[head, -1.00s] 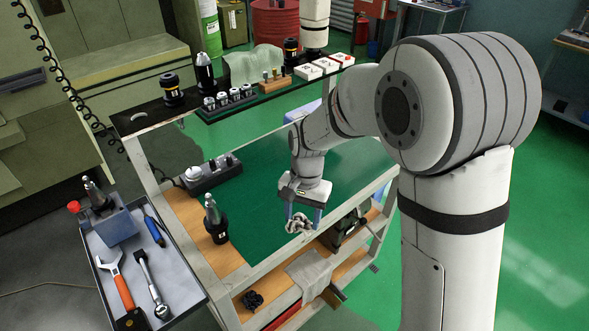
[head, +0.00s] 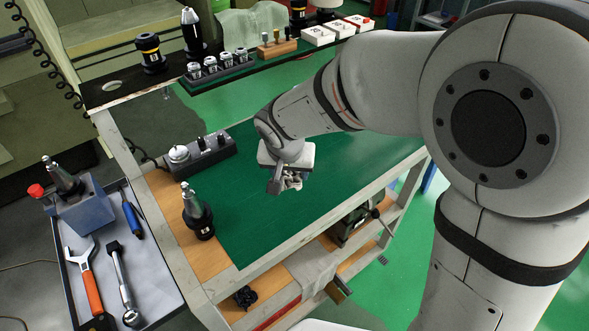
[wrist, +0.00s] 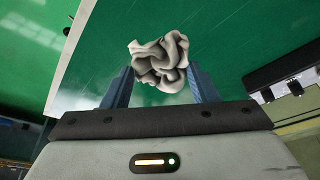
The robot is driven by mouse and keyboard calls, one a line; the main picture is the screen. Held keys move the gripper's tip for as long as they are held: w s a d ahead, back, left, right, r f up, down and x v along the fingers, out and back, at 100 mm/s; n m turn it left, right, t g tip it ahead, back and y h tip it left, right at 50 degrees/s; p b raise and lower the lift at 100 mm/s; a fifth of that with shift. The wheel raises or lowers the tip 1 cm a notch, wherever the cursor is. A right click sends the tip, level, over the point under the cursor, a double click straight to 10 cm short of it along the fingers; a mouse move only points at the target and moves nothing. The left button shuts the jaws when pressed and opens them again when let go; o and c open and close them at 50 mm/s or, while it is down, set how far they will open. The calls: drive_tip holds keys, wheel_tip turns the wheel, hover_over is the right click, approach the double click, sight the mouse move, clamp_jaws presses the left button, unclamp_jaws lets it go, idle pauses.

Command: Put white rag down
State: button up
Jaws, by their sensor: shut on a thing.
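The white rag (wrist: 160,62) is a crumpled, greyish-white bundle between the two blue fingers of my gripper (wrist: 160,85) in the wrist view. My gripper is shut on it. In the head view my gripper (head: 284,178) is over the green top of the cart (head: 340,185). The rag (head: 291,183) shows there as a small crumpled bit below the wrist, partly hidden. I cannot tell exactly how high it is above the green top.
The raised shelf (head: 120,95) behind carries several holders and boxes. A side tray (head: 150,270) holds wrenches. Most of the green top is clear.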

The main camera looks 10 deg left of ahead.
drive_tip(key=shift+w+d+f+b, duration=0.15)
drive_tip(key=shift+f+b, duration=0.6)
drive_tip(key=shift+f, duration=0.6)
wheel_tip(320, 180, down, 5)
drive_tip(key=b, duration=0.4)
drive_tip(key=shift+f+b, duration=0.4)
drive_tip(key=shift+b, duration=0.15)
drive_tip(key=o, duration=1)
